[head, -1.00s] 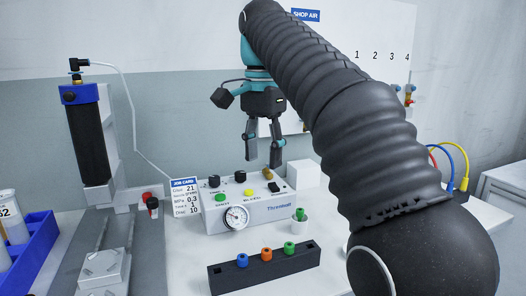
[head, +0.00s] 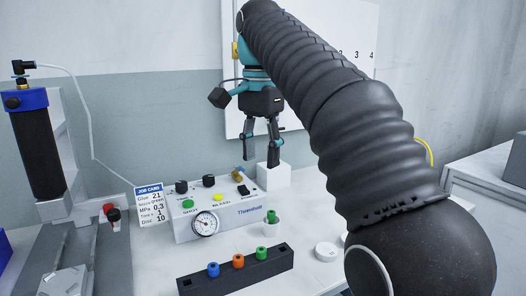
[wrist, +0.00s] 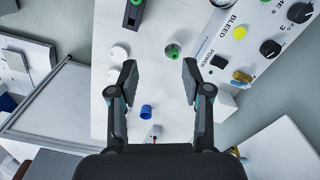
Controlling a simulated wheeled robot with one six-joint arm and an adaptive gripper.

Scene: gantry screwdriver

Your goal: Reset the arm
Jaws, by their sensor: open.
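My gripper (head: 262,150) hangs at the end of my black-sleeved arm, above the back of the white table (head: 300,215). It points down and is open and empty. In the wrist view its two fingers (wrist: 155,85) stand apart with nothing between them. In the head view it is just behind and above the right end of the control box (head: 225,212), near a white block (head: 273,177). I cannot tell how high above the block it hangs.
A black rack (head: 237,270) holds blue, orange and green pieces. A green-topped piece (head: 271,218) stands in a white holder. A job card (head: 149,203) stands by the box. A dark cylinder on a press stand (head: 38,150) is at the left. A white disc (head: 326,251) lies near my arm.

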